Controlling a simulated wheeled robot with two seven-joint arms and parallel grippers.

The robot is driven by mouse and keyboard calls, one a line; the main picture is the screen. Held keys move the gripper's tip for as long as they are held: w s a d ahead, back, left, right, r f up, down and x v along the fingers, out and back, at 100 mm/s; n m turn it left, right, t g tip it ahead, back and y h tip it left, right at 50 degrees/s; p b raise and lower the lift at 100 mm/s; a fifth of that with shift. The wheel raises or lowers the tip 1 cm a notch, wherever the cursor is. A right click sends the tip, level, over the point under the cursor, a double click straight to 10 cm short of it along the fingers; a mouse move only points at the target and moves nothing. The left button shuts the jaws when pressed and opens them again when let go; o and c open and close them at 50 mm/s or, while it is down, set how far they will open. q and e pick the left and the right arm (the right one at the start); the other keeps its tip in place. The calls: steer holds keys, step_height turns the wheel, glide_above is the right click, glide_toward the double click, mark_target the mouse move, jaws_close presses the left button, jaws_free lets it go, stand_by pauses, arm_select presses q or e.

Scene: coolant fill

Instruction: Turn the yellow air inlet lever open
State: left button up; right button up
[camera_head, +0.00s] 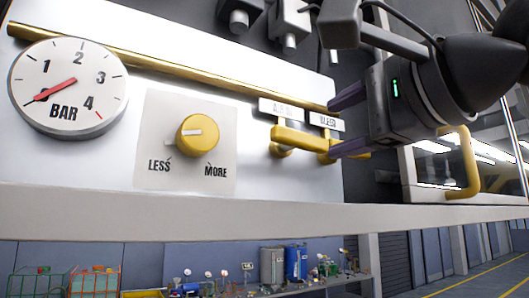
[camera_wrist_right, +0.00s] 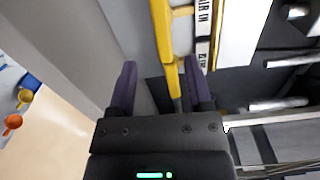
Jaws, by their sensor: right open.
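The yellow air inlet lever (camera_head: 300,138) lies roughly level under the "AIR IN" label on the white panel, its bar reaching right from its pivot. It also shows in the wrist view (camera_wrist_right: 162,35). A second yellow lever (camera_head: 327,157) sits under the "BLEED" label, its outer end partly behind my lower finger. My right gripper (camera_head: 338,124) is open at the right end of the levers. In the wrist view my right gripper (camera_wrist_right: 160,82) has yellow bars reaching between its purple fingers, nearer the right one. Contact cannot be told. My left gripper is not in view.
A pressure gauge (camera_head: 67,88) reads low at the panel's left. A yellow knob (camera_head: 197,135) marked less and more is beside it. A yellow rail (camera_head: 170,62) crosses above. A yellow handle (camera_head: 464,165) stands right of the panel. A pale ledge (camera_head: 200,210) runs below.

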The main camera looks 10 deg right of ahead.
mark_target(305, 139)
steer(key=p+x, duration=0.4)
steer(key=x, duration=0.5)
steer(key=shift+w+a+r, duration=0.1)
steer(key=shift+w+a, duration=0.05)
steer(key=shift+w, duration=0.15)
steer(key=shift+s, duration=0.1)
jaws_close()
